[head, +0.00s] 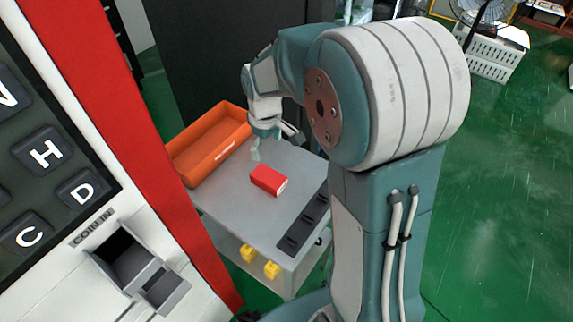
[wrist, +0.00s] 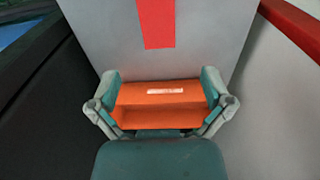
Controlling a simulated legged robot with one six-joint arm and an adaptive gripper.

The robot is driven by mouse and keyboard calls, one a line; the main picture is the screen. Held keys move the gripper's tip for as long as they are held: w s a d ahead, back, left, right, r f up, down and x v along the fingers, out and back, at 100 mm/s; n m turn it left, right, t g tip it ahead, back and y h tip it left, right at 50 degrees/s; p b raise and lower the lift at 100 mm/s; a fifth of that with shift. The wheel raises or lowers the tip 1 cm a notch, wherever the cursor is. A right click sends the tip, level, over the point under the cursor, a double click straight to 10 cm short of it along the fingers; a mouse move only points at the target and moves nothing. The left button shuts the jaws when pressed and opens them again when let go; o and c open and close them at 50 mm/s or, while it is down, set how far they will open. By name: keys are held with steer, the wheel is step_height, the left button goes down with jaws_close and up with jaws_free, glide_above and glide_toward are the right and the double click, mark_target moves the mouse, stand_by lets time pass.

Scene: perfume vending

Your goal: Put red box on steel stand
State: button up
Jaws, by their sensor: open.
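The red box (head: 268,180) lies on the grey top of the steel stand (head: 228,200), near its middle in the head view. My gripper (head: 275,146) is above the far part of the stand, behind the red box and apart from it. It is open, with nothing held. In the wrist view its two fingers (wrist: 160,92) stand apart, with the orange bin (wrist: 160,118) in view between and beyond them. A red strip shows at the top of the wrist view; I cannot tell whether it is the red box.
The orange bin (head: 208,150) sits at the stand's left side. A dark slotted strip (head: 303,220) runs along its right edge. Yellow pieces (head: 260,263) are on the lower shelf. A vending machine (head: 125,130) stands close at left. Green floor is open at right.

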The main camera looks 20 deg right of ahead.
steer(key=s+r+m+t, duration=0.2)
steer(key=s+r, duration=0.4)
steer(key=s, duration=0.4)
steer(key=s+r+m+t, duration=0.3)
steer(key=s+r, duration=0.4)
steer(key=s, duration=0.4)
steer(key=shift+m, duration=0.7)
